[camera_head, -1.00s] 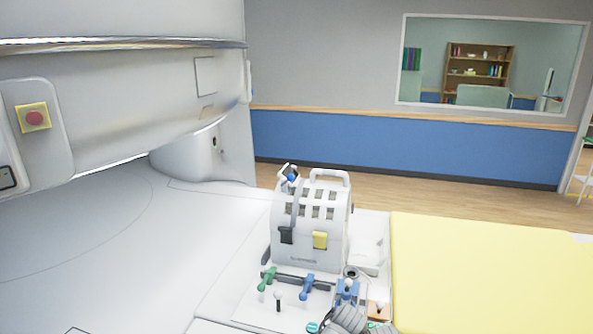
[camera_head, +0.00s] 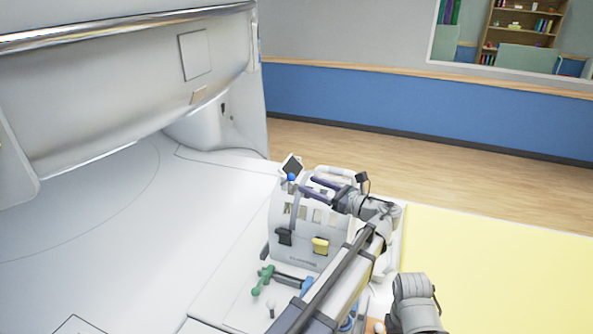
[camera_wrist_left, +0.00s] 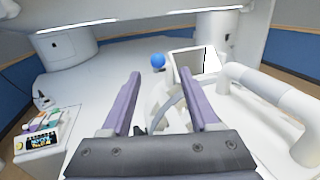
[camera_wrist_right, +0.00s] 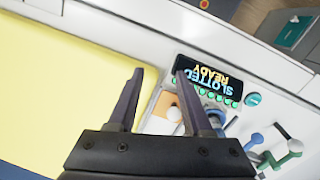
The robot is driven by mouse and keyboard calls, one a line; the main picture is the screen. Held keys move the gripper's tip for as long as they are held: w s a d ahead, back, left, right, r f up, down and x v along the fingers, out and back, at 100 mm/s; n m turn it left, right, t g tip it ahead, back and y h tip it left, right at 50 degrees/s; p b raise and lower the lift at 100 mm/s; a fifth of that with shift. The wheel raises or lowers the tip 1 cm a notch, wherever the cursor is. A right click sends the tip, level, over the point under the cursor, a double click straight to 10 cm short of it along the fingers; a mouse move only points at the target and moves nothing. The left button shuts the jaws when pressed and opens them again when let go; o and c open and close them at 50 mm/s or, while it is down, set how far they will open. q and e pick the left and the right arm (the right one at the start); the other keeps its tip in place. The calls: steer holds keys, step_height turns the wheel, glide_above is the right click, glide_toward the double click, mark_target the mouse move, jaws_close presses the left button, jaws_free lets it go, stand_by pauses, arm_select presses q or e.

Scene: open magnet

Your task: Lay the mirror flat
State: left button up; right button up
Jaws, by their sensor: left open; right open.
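The mirror (camera_head: 292,164) is a small dark-faced square with a pale frame, tilted up at the top left of the white head coil (camera_head: 281,222). A blue ball knob (camera_head: 291,177) sits beside it. In the left wrist view the mirror (camera_wrist_left: 187,66) and knob (camera_wrist_left: 158,61) lie beyond the fingertips. My left gripper (camera_head: 309,186) is open and empty, above the coil and just right of the knob, apart from it in the left wrist view. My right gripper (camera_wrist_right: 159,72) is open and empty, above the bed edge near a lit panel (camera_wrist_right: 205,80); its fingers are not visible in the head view.
The coil's top handle (camera_wrist_left: 265,85) is close on the right of my left gripper. The scanner housing (camera_head: 120,80) overhangs at left. A yellow pad (camera_head: 500,270) covers the bed at right. Green (camera_head: 263,279) and blue (camera_head: 307,286) levers stand before the coil.

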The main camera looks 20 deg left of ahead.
mark_target(291, 177)
arm_select(q)
steer(key=shift+a, duration=0.6)
steer(key=x, duration=0.6)
steer(key=shift+a, duration=0.25)
jaws_close()
